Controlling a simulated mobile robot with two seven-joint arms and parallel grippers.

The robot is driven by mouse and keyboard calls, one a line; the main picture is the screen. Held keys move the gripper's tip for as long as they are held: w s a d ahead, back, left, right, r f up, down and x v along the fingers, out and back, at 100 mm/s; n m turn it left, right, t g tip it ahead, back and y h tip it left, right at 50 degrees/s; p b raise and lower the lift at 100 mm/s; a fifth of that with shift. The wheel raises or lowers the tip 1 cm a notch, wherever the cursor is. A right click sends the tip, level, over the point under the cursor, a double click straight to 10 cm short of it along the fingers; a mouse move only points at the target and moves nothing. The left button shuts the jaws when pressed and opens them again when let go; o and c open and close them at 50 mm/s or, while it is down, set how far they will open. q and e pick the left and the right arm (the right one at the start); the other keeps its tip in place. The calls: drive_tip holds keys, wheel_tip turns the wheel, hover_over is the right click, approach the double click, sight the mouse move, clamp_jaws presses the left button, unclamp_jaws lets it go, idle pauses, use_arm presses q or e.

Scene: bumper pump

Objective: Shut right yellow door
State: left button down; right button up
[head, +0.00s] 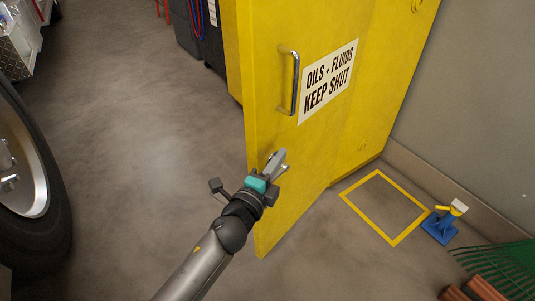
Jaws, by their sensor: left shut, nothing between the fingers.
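The yellow door (290,170) stands swung open, its free edge toward me. It bears a white sign (328,80) reading "OILS + FLUIDS KEEP SHUT" and a metal bar handle (290,82). The yellow cabinet body (385,75) shows behind it at the right. My left gripper (280,158) is shut and empty. In the picture it overlaps the lower part of the door near its free edge, below the handle. Whether it touches the door cannot be told. My right gripper is not in view.
A yellow square outline (385,207) is marked on the floor at the right. A blue jack-like item (440,225) stands beside it near the wall. A green slatted thing (505,265) is at lower right. A vehicle wheel (25,180) is at left; the floor between is clear.

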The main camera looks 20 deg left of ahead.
sight(266, 153)
use_arm(q)
drive_tip(key=shift+w+a, duration=0.3)
drive_tip(key=shift+a, duration=0.5)
drive_tip(key=shift+w+a, duration=0.25)
drive_tip(key=shift+a, duration=0.55)
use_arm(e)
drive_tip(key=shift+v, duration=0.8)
use_arm(q)
drive_tip(key=shift+a, duration=0.1)
